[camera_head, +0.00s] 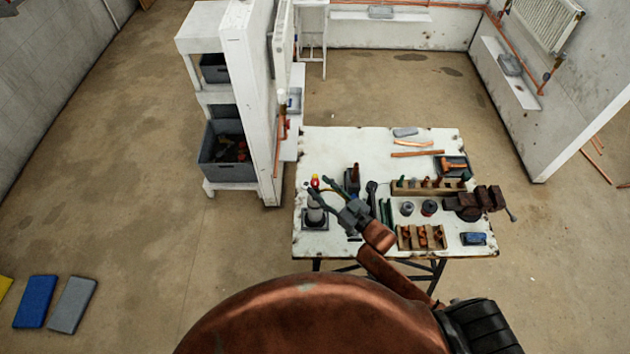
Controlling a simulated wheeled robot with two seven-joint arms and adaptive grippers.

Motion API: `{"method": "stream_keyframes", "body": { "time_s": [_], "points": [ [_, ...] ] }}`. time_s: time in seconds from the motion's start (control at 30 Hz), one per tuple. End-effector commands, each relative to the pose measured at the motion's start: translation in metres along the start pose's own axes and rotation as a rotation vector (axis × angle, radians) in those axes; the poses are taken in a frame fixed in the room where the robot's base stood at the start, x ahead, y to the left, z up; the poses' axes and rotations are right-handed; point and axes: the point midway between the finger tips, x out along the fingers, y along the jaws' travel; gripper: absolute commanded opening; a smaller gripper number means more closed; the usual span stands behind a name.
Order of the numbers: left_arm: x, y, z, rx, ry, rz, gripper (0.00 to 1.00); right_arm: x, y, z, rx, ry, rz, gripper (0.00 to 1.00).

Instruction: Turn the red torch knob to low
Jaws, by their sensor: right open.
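The torch is a grey canister (315,213) standing upright in a dark square holder at the left end of the white workbench (330,150). A small red knob (314,177) with a yellow part below it shows at its top. My right gripper (318,187) reaches in from the lower right, with its two dark fingers spread. The fingers are at the torch's top, near the red knob. Whether they touch it, and how the knob is set, I cannot tell. Part of the torch is hidden behind the fingers. My left gripper is not in view.
Close right of the gripper stand a dark upright tool holder (353,177) and a wrench. Wooden racks (421,238), small cans and a vise (475,202) fill the bench's right side. A white shelf unit (247,110) stands left of the bench. The floor at left is mostly clear.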

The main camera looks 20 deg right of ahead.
Motion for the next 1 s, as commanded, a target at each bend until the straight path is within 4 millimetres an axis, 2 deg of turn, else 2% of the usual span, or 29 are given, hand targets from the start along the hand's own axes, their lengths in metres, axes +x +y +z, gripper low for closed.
{"method": "stream_keyframes", "body": {
  "time_s": [0.1,0.23,0.57,1.0],
  "points": [
    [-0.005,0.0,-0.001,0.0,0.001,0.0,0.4,0.018,0.0,-0.002,0.0,0.0,0.0,0.41],
    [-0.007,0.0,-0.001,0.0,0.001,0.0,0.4,0.029,0.0,-0.001,0.0,-0.001,0.0,0.41],
    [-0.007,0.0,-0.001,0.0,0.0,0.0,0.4,0.032,0.0,0.001,0.0,-0.002,0.001,0.41],
    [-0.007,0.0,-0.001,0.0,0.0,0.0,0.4,0.032,0.0,0.001,0.0,-0.002,0.001,0.11]
  ]
}}
